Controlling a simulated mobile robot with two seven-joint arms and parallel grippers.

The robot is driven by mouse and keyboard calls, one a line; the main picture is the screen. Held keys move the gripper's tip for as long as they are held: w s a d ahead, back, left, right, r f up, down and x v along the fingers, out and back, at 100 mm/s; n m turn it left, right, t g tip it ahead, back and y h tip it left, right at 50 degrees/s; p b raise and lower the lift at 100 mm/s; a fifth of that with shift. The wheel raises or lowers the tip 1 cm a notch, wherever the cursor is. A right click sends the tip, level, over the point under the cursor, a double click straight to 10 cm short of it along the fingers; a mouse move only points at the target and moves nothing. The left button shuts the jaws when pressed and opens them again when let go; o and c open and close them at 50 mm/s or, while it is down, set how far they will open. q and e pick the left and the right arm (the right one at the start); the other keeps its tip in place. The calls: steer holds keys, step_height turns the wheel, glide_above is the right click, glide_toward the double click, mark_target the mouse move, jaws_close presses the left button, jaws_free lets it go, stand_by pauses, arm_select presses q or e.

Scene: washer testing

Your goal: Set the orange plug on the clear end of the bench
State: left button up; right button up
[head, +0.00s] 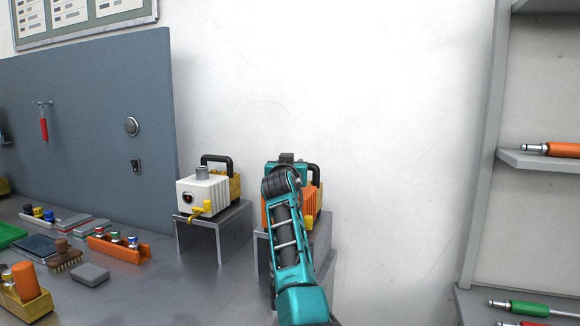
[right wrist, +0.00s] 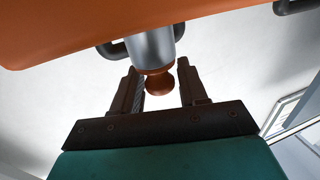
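An orange-brown plug (right wrist: 158,83) with a rounded knob sits at the end of a grey metal spout (right wrist: 150,48) in the right wrist view. The spout joins the orange pump body (right wrist: 120,18). My right gripper (right wrist: 158,68) is open, with one finger on each side of the plug; a gap shows at the right finger, and the left finger is very close to the plug. In the head view my teal right arm hides most of the orange pump (head: 309,202) on its stand, along with the plug and fingertips. My left gripper is not in view.
A white pump (head: 205,192) stands on a metal stand (head: 232,222) to the left. The grey bench (head: 175,285) is bare in front of it. An orange rack (head: 118,250), a brush (head: 65,260), a grey block (head: 90,274) and a yellow holder (head: 35,302) occupy the left end.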

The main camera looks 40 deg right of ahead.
steer(key=o, duration=0.4)
